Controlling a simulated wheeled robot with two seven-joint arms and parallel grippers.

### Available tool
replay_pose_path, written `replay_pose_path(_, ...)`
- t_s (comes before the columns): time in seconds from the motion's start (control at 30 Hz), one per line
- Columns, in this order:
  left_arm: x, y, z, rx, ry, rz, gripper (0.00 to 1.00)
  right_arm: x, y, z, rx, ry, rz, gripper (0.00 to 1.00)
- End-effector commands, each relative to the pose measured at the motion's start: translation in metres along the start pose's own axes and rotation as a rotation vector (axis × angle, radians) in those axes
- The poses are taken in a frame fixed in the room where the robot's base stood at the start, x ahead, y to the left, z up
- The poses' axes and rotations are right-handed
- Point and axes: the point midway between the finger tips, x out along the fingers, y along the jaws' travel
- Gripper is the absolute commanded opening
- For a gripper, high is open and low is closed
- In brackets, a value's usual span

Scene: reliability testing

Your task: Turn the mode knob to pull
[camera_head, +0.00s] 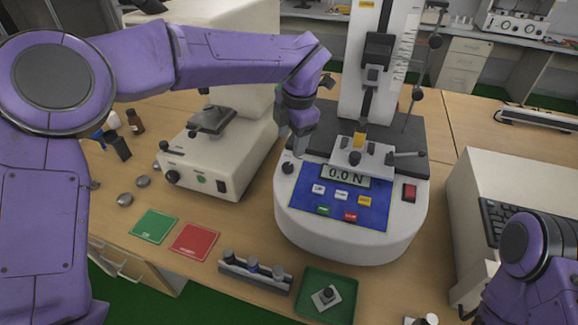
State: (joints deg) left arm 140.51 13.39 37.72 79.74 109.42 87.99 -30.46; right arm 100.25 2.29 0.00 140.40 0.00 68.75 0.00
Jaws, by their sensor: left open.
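The tester (330,243) is a white machine with a blue panel and a display reading 0.0 N. A small black knob (288,168) sits at the left of its panel; it looks like the mode knob. Its markings and pointer direction are too small to read. My left gripper (291,146) is open, pointing down just above and behind this knob. I see no clear contact between them. My right arm shows at the lower right, with its gripper out of view.
The tester's column (372,60) rises close to the right of my left gripper. A beige instrument (225,165) stands to the left. Green (153,226) and red (195,242) mats, a rack (255,272) and a green tray (312,304) lie in front.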

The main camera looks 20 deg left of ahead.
Motion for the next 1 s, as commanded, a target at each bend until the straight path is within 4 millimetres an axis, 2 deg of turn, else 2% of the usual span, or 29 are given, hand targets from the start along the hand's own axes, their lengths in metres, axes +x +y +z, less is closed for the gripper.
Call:
replay_pose_path(0.3,0.066,-0.001,0.000,0.003,0.006,-0.001,0.59,-0.011,0.001,-0.005,0.000,0.001,0.000,0.69)
replay_pose_path(0.4,0.083,-0.001,0.000,0.003,0.004,-0.001,0.59,-0.013,0.001,-0.006,0.000,0.001,0.000,0.69)
replay_pose_path(0.53,0.095,0.000,-0.001,0.000,0.004,-0.001,0.59,-0.014,0.001,-0.006,0.000,0.001,0.000,0.69)
replay_pose_path(0.8,0.098,0.000,-0.001,-0.001,0.002,0.000,0.59,-0.014,0.001,-0.006,0.000,0.001,0.000,0.69)
replay_pose_path(0.97,0.098,0.000,-0.001,-0.001,0.002,0.000,0.07,-0.014,0.001,-0.006,0.000,0.001,0.000,0.69)
replay_pose_path(1.0,0.098,0.000,-0.001,-0.001,0.002,0.000,0.03,-0.014,0.001,-0.006,0.000,0.001,0.000,0.69)
